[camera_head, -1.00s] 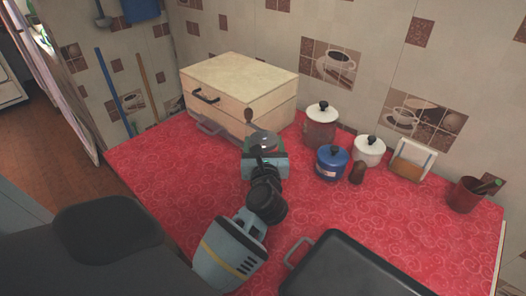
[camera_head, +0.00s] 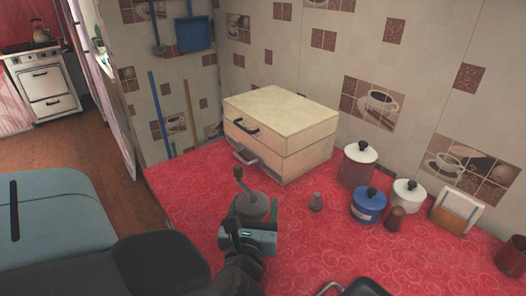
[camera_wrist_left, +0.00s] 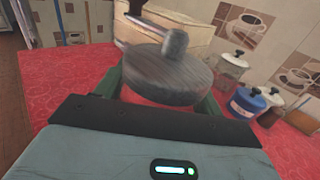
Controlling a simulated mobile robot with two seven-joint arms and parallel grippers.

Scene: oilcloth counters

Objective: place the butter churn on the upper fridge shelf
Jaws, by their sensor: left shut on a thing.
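The butter churn (camera_head: 254,204) has a round grey lid with a crank handle on top and a clear body below. My left gripper (camera_head: 250,238) is shut on its body. In the left wrist view the churn's grey lid (camera_wrist_left: 168,72) fills the upper middle, between the fingers, with the crank pointing up and left. The churn looks roughly upright over the red counter (camera_head: 320,265); whether it touches the cloth cannot be told. The gripper hides much of its lower body. No fridge shelf can be made out. My right gripper is not in view.
A cream bread box (camera_head: 308,140) stands behind the churn. A white stove (camera_head: 46,85) stands far left beyond open floor.

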